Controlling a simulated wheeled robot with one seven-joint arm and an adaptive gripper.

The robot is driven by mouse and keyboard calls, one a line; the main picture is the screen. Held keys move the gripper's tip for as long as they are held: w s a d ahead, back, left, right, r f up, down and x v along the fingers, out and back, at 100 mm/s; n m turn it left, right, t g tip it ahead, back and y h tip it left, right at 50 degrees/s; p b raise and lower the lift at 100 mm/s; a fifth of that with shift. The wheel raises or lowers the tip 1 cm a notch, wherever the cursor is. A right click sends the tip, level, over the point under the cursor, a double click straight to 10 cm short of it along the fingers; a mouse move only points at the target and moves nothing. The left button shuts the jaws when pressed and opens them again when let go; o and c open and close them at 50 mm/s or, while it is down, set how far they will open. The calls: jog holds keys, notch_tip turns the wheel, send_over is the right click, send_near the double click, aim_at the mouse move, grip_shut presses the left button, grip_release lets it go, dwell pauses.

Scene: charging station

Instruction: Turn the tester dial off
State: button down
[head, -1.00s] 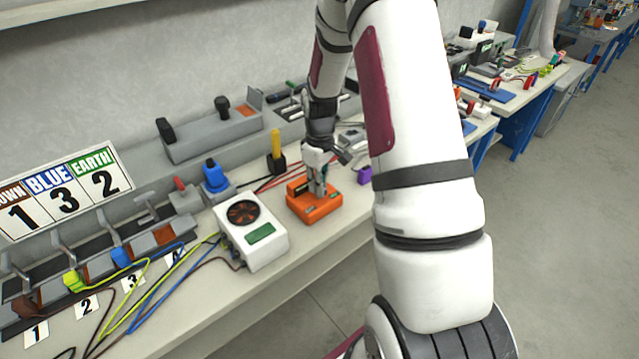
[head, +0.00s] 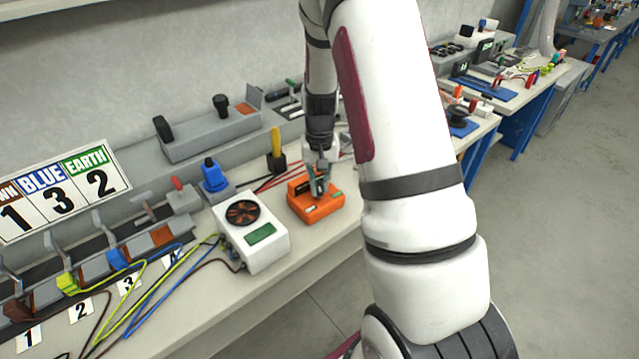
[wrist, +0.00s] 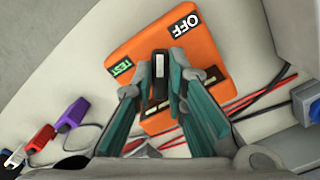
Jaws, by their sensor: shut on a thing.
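The orange tester (head: 313,205) lies on the bench, and my gripper (head: 319,190) is over it. In the wrist view the orange tester (wrist: 190,45) shows an OFF label (wrist: 183,24) at its upper side and a green TEST label (wrist: 121,67) at its left. The black dial (wrist: 159,75) with a white mark stands between the teal-padded fingers of my gripper (wrist: 160,95), which are shut on it. The white mark points up in the picture, between the two labels. The dial's lower part is partly hidden.
A white box with a fan (head: 250,228) stands left of the tester. Red and black cables (wrist: 255,100) run beside the tester. Red and purple plugs (wrist: 72,115) lie at the left of the wrist view. A blue plug (head: 214,177) and a yellow-handled lever (head: 276,148) stand behind.

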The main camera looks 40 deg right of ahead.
aim_at(319, 187)
jog(key=shift+m, duration=0.8)
jog(key=c, duration=1.6)
grip_release()
jog(key=shift+r, duration=0.15)
notch_tip(319, 187, up, 12)
